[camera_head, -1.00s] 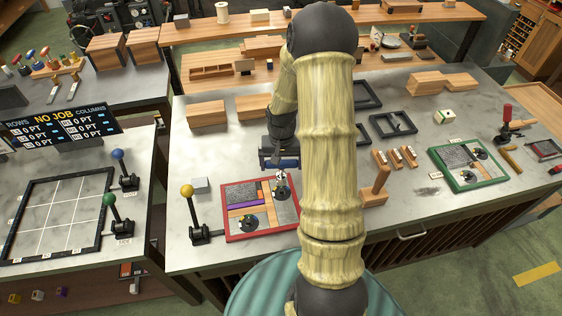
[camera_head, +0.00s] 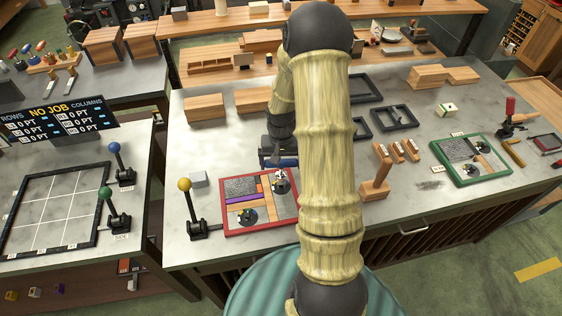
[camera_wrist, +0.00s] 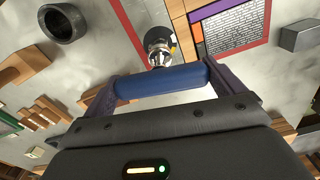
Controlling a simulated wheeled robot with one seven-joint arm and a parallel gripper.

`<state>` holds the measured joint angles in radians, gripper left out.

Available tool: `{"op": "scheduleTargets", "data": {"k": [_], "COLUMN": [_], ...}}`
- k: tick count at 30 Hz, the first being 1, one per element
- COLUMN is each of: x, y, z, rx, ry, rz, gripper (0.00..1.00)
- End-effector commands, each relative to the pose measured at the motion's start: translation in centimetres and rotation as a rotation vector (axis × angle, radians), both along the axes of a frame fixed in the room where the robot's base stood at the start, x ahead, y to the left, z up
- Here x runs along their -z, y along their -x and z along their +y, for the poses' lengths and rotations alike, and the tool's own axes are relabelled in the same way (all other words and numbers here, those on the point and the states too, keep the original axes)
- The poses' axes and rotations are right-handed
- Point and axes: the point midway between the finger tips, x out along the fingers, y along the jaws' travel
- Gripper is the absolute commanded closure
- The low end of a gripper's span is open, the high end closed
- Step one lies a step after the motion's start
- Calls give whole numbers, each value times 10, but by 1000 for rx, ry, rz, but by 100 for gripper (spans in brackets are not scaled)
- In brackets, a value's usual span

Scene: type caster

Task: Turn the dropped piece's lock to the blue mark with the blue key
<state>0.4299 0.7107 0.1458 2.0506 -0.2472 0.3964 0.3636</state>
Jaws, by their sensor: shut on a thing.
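My gripper (camera_wrist: 160,85) is shut on the blue handle of the key (camera_wrist: 150,86), which lies crosswise between its fingers in the wrist view. A silver round lock (camera_wrist: 158,42) with a yellow spot shows just beyond the handle. I cannot tell whether the key's tip is inside it. In the head view the blue handle (camera_head: 284,162) is over the upper right of the red-framed tray (camera_head: 227,231), close above a black and white lock piece (camera_head: 281,181). A blue mark on the lock cannot be made out.
A yellow-knobbed lever (camera_head: 186,205) and a grey block (camera_head: 199,179) stand left of the tray. A wooden key stand (camera_head: 377,180) is to the right, and a green-framed tray (camera_head: 493,177) farther right. Black frames (camera_head: 394,120) and wooden blocks lie behind.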

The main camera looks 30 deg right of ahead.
Motion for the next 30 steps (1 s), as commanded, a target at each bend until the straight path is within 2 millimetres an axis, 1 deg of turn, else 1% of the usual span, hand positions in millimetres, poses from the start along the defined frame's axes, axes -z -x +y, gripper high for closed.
{"op": "scheduleTargets", "data": {"k": [20,30], "x": [0,7], "y": [0,0], "z": [0,0], "rx": [0,0], "ry": [0,0], "rz": [0,0], "gripper": [60,60]}}
